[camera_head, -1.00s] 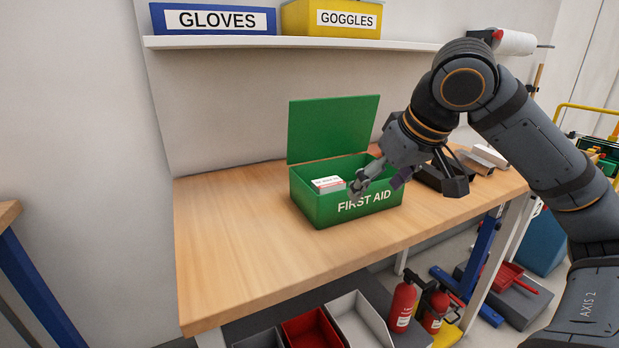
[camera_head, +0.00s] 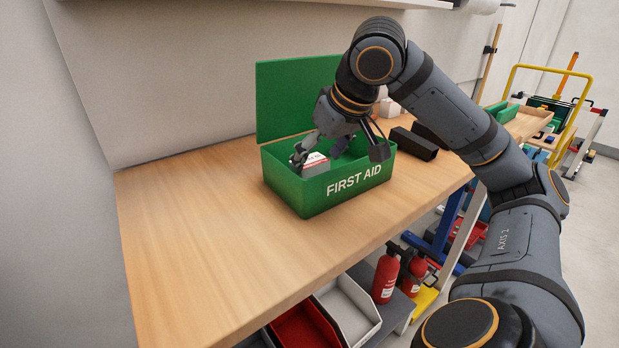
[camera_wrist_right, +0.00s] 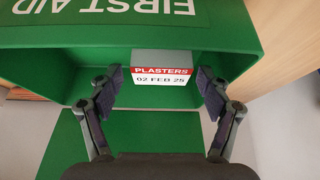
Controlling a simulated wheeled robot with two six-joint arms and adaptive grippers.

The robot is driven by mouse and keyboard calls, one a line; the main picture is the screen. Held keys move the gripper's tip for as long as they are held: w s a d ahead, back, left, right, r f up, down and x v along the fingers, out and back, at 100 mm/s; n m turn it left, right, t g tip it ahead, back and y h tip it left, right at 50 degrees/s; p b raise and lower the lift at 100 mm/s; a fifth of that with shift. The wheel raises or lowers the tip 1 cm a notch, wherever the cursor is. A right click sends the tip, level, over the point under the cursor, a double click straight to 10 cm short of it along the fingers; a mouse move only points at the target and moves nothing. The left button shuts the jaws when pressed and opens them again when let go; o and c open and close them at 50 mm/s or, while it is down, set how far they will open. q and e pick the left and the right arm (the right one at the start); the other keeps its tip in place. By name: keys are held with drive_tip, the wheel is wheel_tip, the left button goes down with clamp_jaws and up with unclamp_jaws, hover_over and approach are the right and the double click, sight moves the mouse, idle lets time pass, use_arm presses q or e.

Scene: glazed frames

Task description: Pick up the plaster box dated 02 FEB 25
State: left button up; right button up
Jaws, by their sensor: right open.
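The plaster box, white with a red band reading PLASTERS and the date 02 FEB 25, shows in the right wrist view (camera_wrist_right: 162,76) inside the green first aid box (camera_wrist_right: 60,70). In the head view the plaster box (camera_head: 315,166) stands in the left part of the open first aid box (camera_head: 318,201), partly hidden by my gripper. My right gripper (camera_head: 318,154) is open, its fingers at the mouth of the first aid box. In the right wrist view the fingertips (camera_wrist_right: 160,75) lie to either side of the plaster box; contact cannot be told. My left gripper is out of view.
The first aid box's green lid (camera_head: 290,98) stands up behind it. A dark block (camera_head: 414,144) lies on the wooden table (camera_head: 190,240) to the right. The table's left part is clear. Fire extinguishers (camera_head: 386,277) and bins (camera_head: 348,312) are below.

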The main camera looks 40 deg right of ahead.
sight(314, 163)
drive_tip(key=b+x, duration=0.1)
drive_tip(key=x, duration=0.1)
drive_tip(key=shift+w+a+f, duration=0.1)
drive_tip(key=shift+f, duration=0.25)
drive_tip(key=x, duration=0.2)
drive_tip(key=shift+w+f, duration=0.2)
drive_tip(key=shift+w, duration=0.05)
drive_tip(key=shift+r, duration=0.1)
drive_tip(key=c, duration=0.8)
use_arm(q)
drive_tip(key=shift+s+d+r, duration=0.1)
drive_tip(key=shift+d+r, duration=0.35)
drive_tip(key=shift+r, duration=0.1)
use_arm(e)
drive_tip(key=shift+c, duration=0.2)
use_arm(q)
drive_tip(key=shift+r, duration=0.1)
use_arm(e)
drive_tip(key=shift+r, duration=0.1)
